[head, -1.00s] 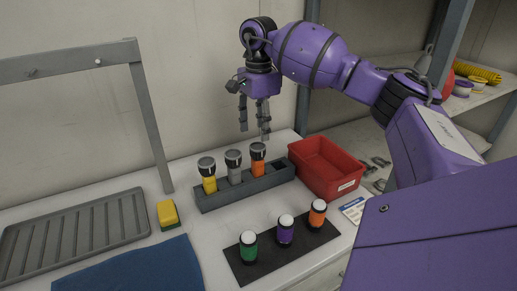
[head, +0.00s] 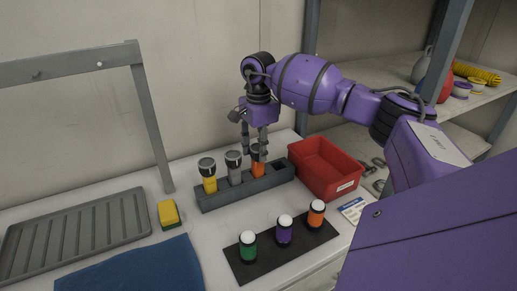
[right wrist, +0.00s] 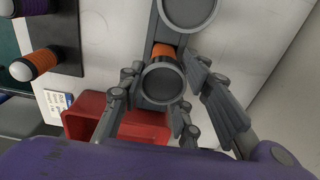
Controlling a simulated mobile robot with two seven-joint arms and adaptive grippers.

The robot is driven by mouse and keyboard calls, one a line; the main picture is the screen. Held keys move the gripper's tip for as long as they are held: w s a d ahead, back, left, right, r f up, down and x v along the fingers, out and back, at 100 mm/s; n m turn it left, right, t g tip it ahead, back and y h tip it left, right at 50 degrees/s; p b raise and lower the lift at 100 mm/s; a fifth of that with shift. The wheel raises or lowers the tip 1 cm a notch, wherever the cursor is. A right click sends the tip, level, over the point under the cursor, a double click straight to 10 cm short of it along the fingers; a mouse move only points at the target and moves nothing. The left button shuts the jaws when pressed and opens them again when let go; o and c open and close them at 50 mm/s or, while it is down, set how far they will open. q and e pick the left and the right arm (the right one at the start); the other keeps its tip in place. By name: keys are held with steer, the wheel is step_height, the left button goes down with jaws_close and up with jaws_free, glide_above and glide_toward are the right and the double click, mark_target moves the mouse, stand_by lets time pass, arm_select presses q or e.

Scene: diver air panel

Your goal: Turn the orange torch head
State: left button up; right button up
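The orange torch (head: 258,169) stands upright in the grey rack (head: 247,193), at the right of a grey torch (head: 234,174) and a yellow torch (head: 209,184). My right gripper (head: 254,148) points down over the orange torch, its fingers around the head and partly hiding it. In the right wrist view the dark round torch head (right wrist: 163,84) lies between the spread fingers of my right gripper (right wrist: 163,74). Gaps show beside the head, so the gripper looks open and not closed on it. My left gripper is out of view.
A red bin (head: 327,178) stands just right of the rack. In front, a dark mat (head: 264,262) holds green, purple and orange capped cylinders. A sponge (head: 168,213), a blue cloth (head: 140,270) and a ribbed tray (head: 75,232) lie left. A shelf stands behind right.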

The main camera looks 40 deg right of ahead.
steer(key=c, duration=0.5)
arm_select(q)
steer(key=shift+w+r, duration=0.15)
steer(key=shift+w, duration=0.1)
